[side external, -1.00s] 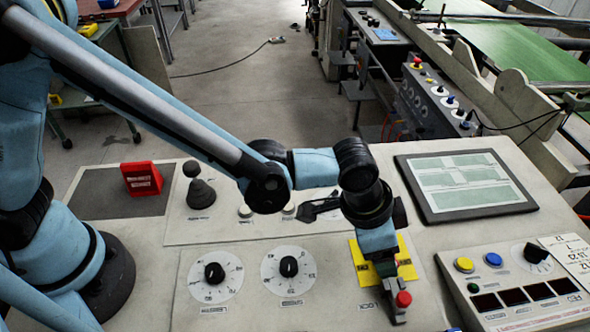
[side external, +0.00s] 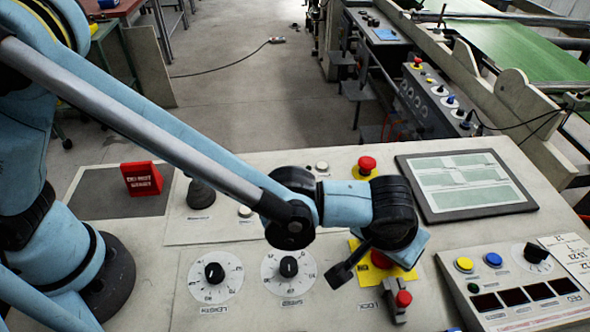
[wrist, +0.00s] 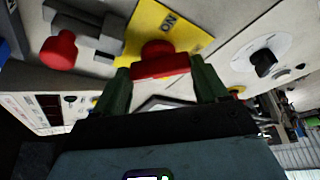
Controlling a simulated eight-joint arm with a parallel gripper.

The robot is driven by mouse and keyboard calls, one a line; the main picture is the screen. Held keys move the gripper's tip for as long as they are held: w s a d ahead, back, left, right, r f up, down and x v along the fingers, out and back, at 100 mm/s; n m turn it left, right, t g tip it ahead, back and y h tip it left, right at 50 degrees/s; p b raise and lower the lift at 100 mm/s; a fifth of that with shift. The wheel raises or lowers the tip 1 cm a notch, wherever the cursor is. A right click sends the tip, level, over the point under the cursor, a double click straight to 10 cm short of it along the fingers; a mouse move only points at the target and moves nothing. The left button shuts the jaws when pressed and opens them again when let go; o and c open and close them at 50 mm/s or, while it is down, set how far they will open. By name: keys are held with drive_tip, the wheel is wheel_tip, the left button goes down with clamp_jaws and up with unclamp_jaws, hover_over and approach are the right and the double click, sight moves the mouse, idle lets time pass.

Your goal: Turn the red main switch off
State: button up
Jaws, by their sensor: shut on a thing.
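The red main switch (wrist: 160,62) sits on a yellow plate (wrist: 190,27) marked ON. In the wrist view its red handle lies crosswise between the two green fingertips of my gripper (wrist: 164,82), which is shut on it. In the side view, a little of the red switch (side external: 381,259) and the yellow plate (side external: 405,272) show under my wrist. The ON label stands beyond the handle; any OFF marking is not visible.
A grey block with a red knob (side external: 403,299) stands close in front of the plate. A red emergency button (side external: 366,163) is behind my wrist. Two dials (side external: 288,268) lie to the left, a screen (side external: 465,185) and a button panel (side external: 515,285) to the right.

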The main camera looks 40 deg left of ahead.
drive_tip(key=shift+s+d+n, duration=0.15)
drive_tip(key=shift+n, duration=0.25)
drive_tip(key=o, duration=1.1)
drive_tip(key=shift+c, duration=0.2)
drive_tip(key=v, duration=1.2)
drive_tip(key=shift+r, duration=0.1)
